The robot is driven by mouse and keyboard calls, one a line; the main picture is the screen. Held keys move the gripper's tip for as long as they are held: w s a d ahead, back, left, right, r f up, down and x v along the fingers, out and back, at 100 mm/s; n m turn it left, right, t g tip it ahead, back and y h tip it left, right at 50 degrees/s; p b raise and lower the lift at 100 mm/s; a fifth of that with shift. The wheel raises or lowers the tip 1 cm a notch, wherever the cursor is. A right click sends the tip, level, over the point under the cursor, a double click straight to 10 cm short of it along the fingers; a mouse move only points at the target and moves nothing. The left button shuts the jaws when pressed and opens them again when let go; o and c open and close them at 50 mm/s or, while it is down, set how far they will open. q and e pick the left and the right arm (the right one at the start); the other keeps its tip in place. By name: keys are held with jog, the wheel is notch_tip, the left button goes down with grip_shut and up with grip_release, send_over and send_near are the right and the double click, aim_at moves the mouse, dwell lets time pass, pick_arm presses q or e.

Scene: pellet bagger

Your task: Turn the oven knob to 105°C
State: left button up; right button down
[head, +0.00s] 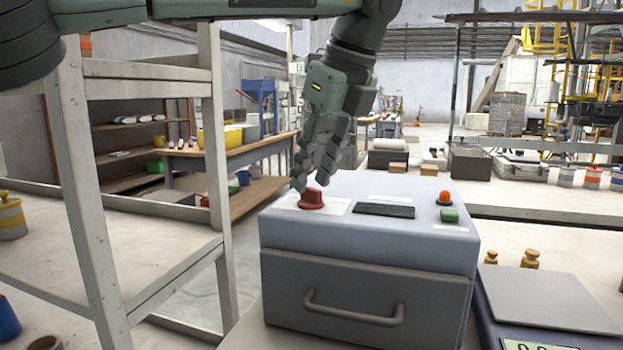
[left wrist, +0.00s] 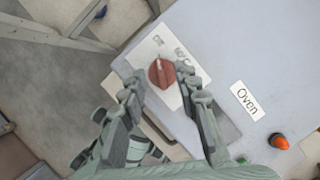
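The oven (head: 365,235) is a grey-blue box with a front drawer-like door and a handle. Its red knob (head: 312,198) sits on a white label plate at the left of the top. In the left wrist view the knob (left wrist: 161,73) has a light pointer mark aimed toward the top of the picture, and the small print around it is hard to read. My right gripper is not in view.
The oven top also has a dark display (head: 384,210), a green button (head: 449,215) and an orange lamp (head: 444,198). A scale (head: 550,300) and brass weights (head: 530,258) stand to the right. A white shelf frame (head: 215,150) stands close on the left.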

pick_arm(q)
jog(key=shift+x, duration=1)
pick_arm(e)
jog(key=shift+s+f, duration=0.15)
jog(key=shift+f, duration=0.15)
pick_arm(q)
jog(key=shift+c, duration=0.6)
grip_shut()
